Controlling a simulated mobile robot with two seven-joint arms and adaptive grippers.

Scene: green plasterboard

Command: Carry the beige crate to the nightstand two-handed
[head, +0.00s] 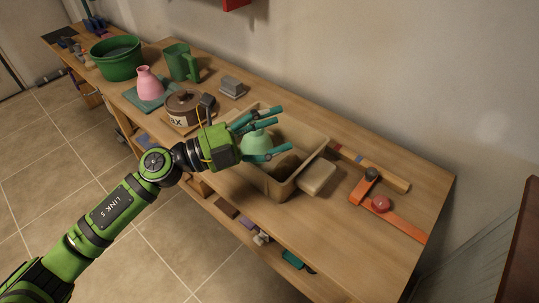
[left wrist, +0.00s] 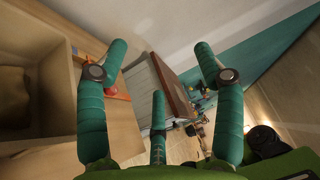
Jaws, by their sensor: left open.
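The beige crate (head: 314,150) stands on a long wooden bench (head: 345,245). Its open inside holds dark shadow and partly hidden contents. My left gripper (head: 277,131) is above the crate's left part in the head view, fingers spread and apart. In the left wrist view the gripper (left wrist: 165,85) has nothing between its fingers, and what looks like the crate (left wrist: 30,75) fills the left side. Whether a finger touches the crate, I cannot tell. My right gripper is not in view. I cannot make out a nightstand for certain.
A beige block (head: 316,177) sits against the crate's right side. Orange bars (head: 401,221) lie further right. A brown pot (head: 183,107), pink vase (head: 148,83) and green jug (head: 181,64) stand left. The bench's front right is clear.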

